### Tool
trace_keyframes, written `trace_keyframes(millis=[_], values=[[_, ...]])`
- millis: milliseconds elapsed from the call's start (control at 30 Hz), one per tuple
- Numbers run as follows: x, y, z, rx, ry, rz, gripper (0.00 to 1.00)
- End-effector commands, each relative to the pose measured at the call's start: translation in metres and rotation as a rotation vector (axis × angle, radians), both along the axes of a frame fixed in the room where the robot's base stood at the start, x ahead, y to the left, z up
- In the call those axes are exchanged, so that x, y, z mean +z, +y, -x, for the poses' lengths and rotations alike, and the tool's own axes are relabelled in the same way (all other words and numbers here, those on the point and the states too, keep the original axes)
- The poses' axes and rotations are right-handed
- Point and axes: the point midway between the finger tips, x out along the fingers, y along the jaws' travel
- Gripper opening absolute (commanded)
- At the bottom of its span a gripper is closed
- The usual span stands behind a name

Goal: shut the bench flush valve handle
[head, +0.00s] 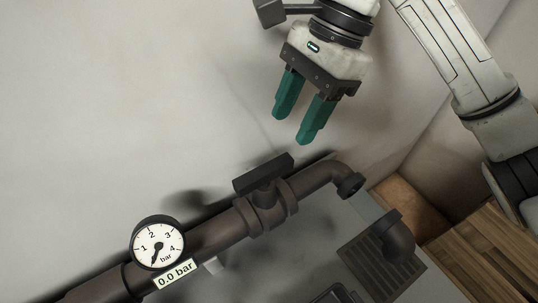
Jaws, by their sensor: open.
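The flush valve handle (263,174) is a dark flat bar on top of the valve body (267,210). The bar lies roughly in line with the brown pipe (218,233), running from lower left to upper right. My gripper (293,128) is above the handle in the picture, with its two green fingers pointing down toward it. The fingers are apart with nothing between them, and a visible gap separates them from the handle. No part of the handle's top edge is covered.
The pipe's elbow outlet (350,185) is right of the valve. A dark drain grate (365,262) and another elbow (397,237) sit at lower right.

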Motion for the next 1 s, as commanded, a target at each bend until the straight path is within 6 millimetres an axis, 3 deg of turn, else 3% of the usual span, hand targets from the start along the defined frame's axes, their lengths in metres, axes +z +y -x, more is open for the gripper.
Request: trace_keyframes(millis=[200, 433, 900, 1000], values=[[-0.038, 0.014, 0.010, 0.002, 0.004, -0.003, 0.49], [-0.068, 0.024, 0.017, 0.001, 0.003, -0.004, 0.49], [-0.080, 0.028, 0.019, 0.001, 0.001, -0.003, 0.49], [-0.079, 0.028, 0.019, 0.001, 0.001, -0.003, 0.39]])
